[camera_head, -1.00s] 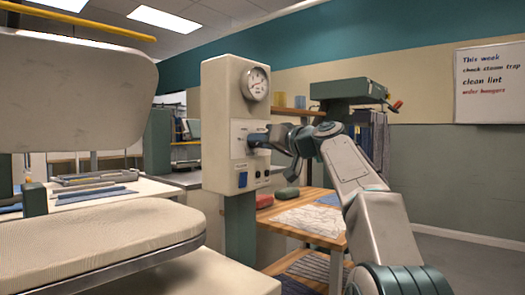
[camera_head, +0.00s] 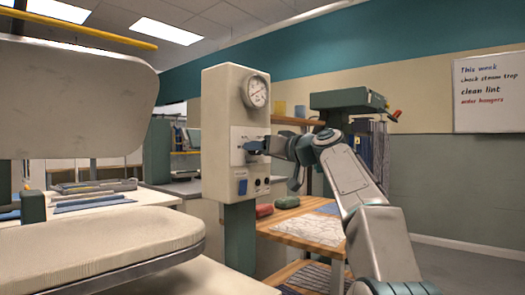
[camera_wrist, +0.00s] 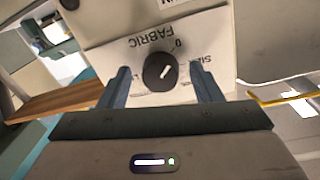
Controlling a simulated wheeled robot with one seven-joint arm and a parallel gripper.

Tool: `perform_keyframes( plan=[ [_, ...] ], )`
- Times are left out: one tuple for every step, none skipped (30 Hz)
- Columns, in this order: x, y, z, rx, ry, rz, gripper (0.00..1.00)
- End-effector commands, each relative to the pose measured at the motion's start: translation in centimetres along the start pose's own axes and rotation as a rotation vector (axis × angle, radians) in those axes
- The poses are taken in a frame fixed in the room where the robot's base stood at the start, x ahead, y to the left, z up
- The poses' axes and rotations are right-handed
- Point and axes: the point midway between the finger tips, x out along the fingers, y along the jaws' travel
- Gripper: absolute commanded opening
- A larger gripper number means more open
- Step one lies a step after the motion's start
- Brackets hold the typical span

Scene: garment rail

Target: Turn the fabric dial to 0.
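The fabric dial (camera_wrist: 158,73) is a round black knob with a white mark on a pale label plate, seen in the wrist view. The label reads upside down there, with FABRIC and a 0 above the knob and other lettering at the right, partly behind a finger. The white mark points up and right, roughly toward the 0 side; I cannot tell its exact setting. My gripper (camera_wrist: 160,82) is open, with one blue-grey finger on each side of the knob and a visible gap to both. In the head view my gripper (camera_head: 252,147) is at the control box (camera_head: 222,165) and hides the dial.
A pressure gauge (camera_head: 256,90) sits above the dial on the box; a blue switch (camera_head: 242,185) and black knobs are below. A padded press (camera_head: 100,235) stands at the left. A wooden table (camera_head: 290,235) with folded cloths is behind, under the arm.

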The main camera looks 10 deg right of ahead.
Motion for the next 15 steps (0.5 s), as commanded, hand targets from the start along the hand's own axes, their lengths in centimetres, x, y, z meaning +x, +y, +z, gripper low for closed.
perform_keyframes(
  plan=[
    [0.0, 0.0, 0.0, 0.001, 0.0, 0.0, 0.58],
    [0.0, 0.0, 0.0, 0.001, 0.0, 0.0, 0.58],
    [0.0, 0.0, 0.0, 0.001, 0.0, 0.0, 0.58],
    [0.0, 0.0, 0.0, 0.001, 0.0, 0.0, 0.58],
    [0.0, 0.0, 0.0, 0.001, 0.0, -0.001, 0.58],
    [0.0, 0.0, 0.0, 0.001, 0.0, -0.001, 0.58],
    [0.0, 0.0, 0.0, 0.001, 0.0, -0.001, 0.58],
    [-0.1, 0.0, 0.0, 0.001, 0.0, -0.001, 0.58],
    [-0.2, 0.0, 0.0, 0.001, 0.0, 0.0, 0.58],
    [-0.4, 0.0, 0.0, 0.001, 0.0, 0.0, 0.58],
    [-0.6, 0.1, 0.0, 0.001, 0.0, 0.001, 0.58],
    [-1.0, 0.1, 0.1, 0.001, 0.0, 0.002, 0.58],
    [-1.4, 0.1, 0.1, 0.001, 0.0, 0.002, 0.58],
    [-1.8, 0.1, 0.1, 0.0, 0.001, 0.003, 0.58],
    [-2.5, 0.1, 0.1, 0.0, 0.001, 0.003, 0.58]
  ],
)
